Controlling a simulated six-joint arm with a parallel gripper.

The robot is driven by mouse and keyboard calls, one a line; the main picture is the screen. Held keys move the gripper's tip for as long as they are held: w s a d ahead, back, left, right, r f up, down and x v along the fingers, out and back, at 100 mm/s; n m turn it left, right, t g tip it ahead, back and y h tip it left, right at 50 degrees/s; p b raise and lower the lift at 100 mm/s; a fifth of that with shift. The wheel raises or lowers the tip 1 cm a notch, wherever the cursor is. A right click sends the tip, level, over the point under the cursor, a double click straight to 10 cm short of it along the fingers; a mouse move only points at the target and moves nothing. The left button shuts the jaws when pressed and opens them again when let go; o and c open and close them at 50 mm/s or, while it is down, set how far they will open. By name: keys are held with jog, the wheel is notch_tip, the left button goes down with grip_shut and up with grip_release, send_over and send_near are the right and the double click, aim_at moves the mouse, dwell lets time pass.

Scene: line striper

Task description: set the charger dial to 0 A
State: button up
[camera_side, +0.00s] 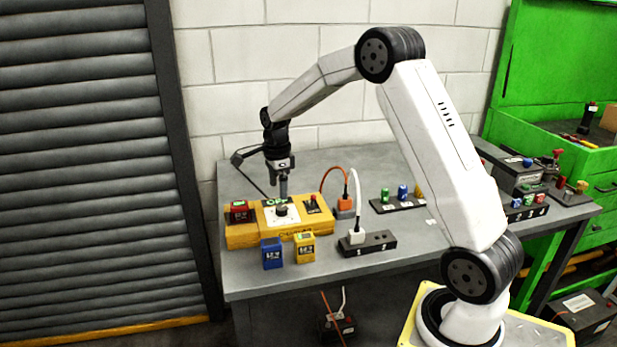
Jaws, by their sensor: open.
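The charger (243,236) is a low yellow box on the left part of the grey bench. Its dial (281,210) is a dark round knob on a white panel on top. The dial's setting and scale are too small to read. My gripper (283,194) points straight down just above the dial, with its fingers close over it. It is open and holds nothing. I cannot tell whether the fingers touch the dial. A small green display shows beside the fingers, partly hidden by them.
A red battery (239,211) sits on the charger's left end. A blue battery (272,253) and a yellow battery (304,247) stand in front. A power strip (367,243) with plugs and cords is to the right. Bare bench (250,285) lies at the front left.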

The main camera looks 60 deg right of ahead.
aim_at(281, 207)
jog(key=shift+w+d+m, duration=0.2)
jog(key=shift+d+m, duration=0.35)
jog(key=shift+m, duration=0.05)
jog(key=shift+w+d+m, duration=0.2)
jog(key=shift+d+m, duration=0.3)
jog(key=shift+m, duration=0.1)
jog(key=shift+f, duration=0.1)
jog(key=shift+f, duration=3.8)
grip_shut()
